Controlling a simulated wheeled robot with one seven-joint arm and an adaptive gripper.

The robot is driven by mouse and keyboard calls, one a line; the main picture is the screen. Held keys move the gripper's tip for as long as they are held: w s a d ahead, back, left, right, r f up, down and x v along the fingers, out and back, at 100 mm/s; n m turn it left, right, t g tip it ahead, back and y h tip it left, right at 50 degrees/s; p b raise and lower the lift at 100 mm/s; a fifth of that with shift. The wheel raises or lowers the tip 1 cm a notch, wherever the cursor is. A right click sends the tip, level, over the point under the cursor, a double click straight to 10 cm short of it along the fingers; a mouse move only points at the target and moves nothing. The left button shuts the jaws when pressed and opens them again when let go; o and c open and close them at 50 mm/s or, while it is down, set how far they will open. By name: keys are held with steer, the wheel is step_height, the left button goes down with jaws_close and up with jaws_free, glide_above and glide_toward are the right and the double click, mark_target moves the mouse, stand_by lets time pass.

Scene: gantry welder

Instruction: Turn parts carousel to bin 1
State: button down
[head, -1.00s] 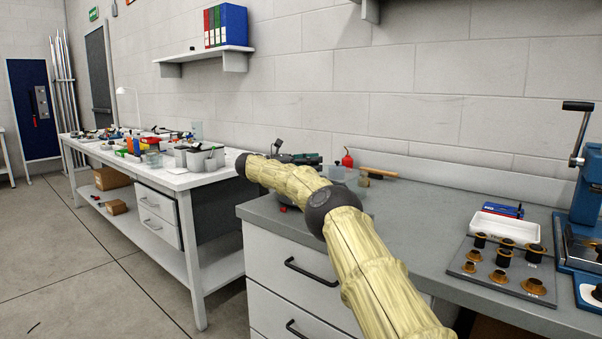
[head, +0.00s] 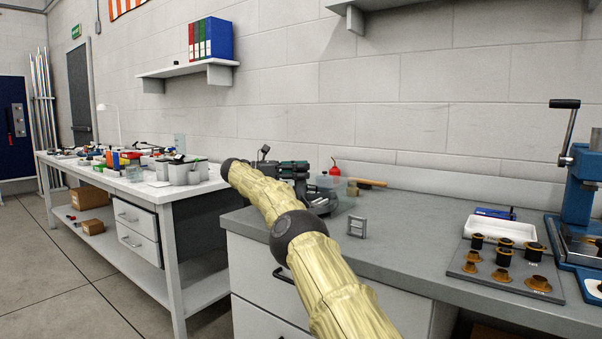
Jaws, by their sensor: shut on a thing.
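My arm, wrapped in a pale yellow cover, reaches from the bottom edge across the near corner of the grey workbench (head: 420,235) to a dark joint at the upper left. My gripper is hidden beyond the arm, so its fingers and what they touch do not show. I cannot pick out a parts carousel or a bin marked 1 with certainty.
A dark vise-like tool (head: 292,170) and a red oil can (head: 335,168) stand at the bench back. A small grey frame (head: 357,227) is right of my arm. Grey bins (head: 178,174) stand on the white bench. Floor is free at left.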

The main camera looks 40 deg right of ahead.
steer(key=shift+d+r, duration=0.15)
steer(key=shift+r, duration=0.2)
steer(key=c, duration=0.9)
jaws_free()
steer(key=shift+f, duration=0.1)
steer(key=shift+w+f, duration=0.1)
